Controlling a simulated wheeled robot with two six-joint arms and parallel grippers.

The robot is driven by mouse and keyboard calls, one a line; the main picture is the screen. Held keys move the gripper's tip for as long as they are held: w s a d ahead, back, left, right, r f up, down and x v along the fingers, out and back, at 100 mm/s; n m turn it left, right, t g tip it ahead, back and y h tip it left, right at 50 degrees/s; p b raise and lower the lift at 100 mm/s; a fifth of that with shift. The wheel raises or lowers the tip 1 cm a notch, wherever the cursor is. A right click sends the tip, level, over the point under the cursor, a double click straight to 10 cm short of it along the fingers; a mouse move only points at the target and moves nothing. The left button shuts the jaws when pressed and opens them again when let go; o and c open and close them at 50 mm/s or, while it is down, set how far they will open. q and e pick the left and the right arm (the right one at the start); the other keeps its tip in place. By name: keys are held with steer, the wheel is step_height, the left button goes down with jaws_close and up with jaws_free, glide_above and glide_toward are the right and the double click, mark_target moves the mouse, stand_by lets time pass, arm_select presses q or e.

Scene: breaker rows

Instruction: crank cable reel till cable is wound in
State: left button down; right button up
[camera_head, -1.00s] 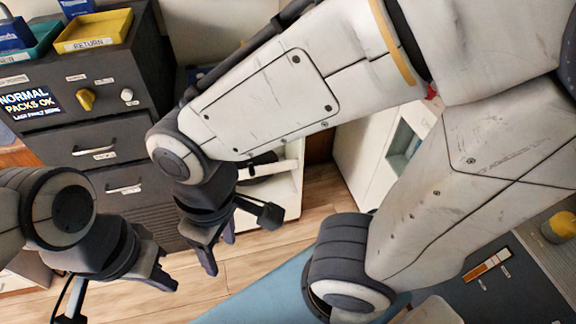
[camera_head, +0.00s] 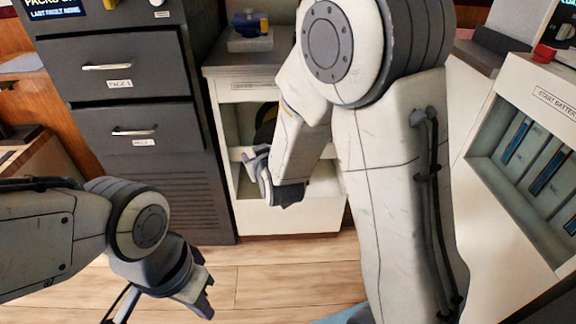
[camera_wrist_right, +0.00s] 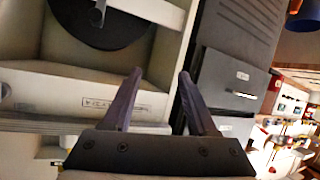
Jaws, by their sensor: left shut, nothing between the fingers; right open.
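The cable reel is a dark disc (camera_wrist_right: 100,22) inside an open white cabinet bay in the right wrist view, cut by the top edge. A small light metal part, perhaps its crank, shows on it. In the head view, part of the dark reel (camera_head: 265,120) shows behind my right arm, which hides the rest. My right gripper (camera_wrist_right: 160,75) is open and empty, its fingers apart from the reel; it also shows in front of the cabinet in the head view (camera_head: 257,172). My left gripper (camera_head: 203,303) is shut and empty at the lower left, low over the floor. I cannot see the cable clearly.
The white cabinet (camera_head: 290,215) stands beside a dark drawer unit (camera_head: 170,190) with handles. A small blue and grey device (camera_head: 250,32) sits on the cabinet. A white battery rack (camera_head: 490,180) is at the right. Wooden floor (camera_head: 285,275) is free in front.

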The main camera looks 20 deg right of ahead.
steer(key=w+d+f+m+t+h+b, duration=0.25)
steer(key=d+f+t+h+b, duration=0.2)
steer(key=d+f+b, duration=0.5)
arm_select(q)
step_height(320, 180, down, 14)
steer(key=b, duration=0.2)
steer(key=shift+f, duration=0.25)
arm_select(e)
steer(key=shift+n+g+h, duration=0.25)
steer(key=shift+n, duration=0.2)
steer(key=x, duration=0.7)
steer(key=r+x, duration=0.1)
steer(key=x, duration=0.3)
steer(key=shift+s+d, duration=0.2)
steer(key=shift+d, duration=0.2)
jaws_close()
